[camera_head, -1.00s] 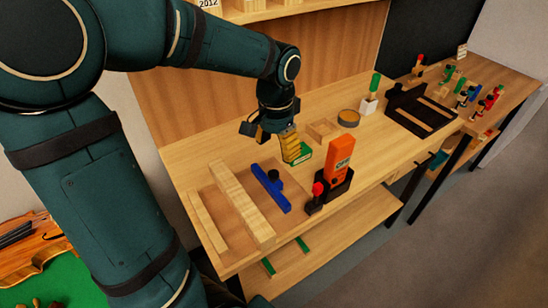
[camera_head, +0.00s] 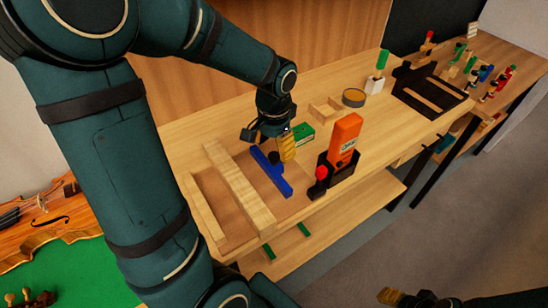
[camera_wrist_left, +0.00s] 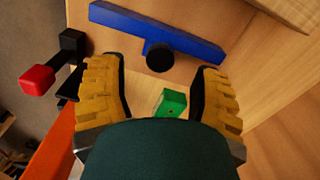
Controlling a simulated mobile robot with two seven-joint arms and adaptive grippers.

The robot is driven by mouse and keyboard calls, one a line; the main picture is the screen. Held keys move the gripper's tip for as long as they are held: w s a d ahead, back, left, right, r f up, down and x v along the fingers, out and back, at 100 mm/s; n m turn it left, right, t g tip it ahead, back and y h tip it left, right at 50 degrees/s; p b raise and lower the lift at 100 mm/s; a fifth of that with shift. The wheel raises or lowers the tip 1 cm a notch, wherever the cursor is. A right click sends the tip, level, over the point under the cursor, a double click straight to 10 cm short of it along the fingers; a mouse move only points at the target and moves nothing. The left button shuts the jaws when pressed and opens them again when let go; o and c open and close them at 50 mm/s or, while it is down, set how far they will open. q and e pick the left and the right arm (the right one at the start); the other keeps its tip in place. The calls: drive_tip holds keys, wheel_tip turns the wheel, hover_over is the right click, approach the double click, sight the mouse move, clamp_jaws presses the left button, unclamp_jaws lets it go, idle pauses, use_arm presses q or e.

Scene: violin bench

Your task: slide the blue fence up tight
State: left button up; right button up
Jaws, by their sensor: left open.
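The blue fence (camera_head: 267,171) is a long bar with a black knob (camera_head: 275,157) at its middle. It lies on a brown board, with a bare strip of board between it and the pale wooden block (camera_head: 238,188). My left gripper (camera_head: 287,148) points down just behind the knob. In the left wrist view, the gripper (camera_wrist_left: 160,95) is open and empty, with the knob (camera_wrist_left: 160,57) ahead of the gap between its yellow fingers and the fence (camera_wrist_left: 195,36) beyond. My right gripper (camera_head: 400,298) shows only in part at the bottom edge; its opening is unclear.
A small green box (camera_head: 304,134) stands close behind the left gripper. An orange device (camera_head: 345,135) in a black holder and a red-tipped lever (camera_head: 321,174) stand right of the fence. A round tin (camera_head: 353,97) and a black tray (camera_head: 410,90) are farther right.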

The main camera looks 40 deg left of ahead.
sight(272, 157)
use_arm(q)
drive_tip(key=shift+f+b, duration=0.35)
drive_tip(key=shift+f, duration=1.35)
clamp_jaws()
drive_tip(key=shift+s+a, duration=0.1)
drive_tip(key=shift+s, duration=0.15)
drive_tip(key=s, duration=0.2)
drive_tip(key=s+a, duration=0.1)
drive_tip(key=s, duration=0.1)
drive_tip(key=shift+r, duration=0.1)
drive_tip(key=shift+w, duration=0.25)
unclamp_jaws()
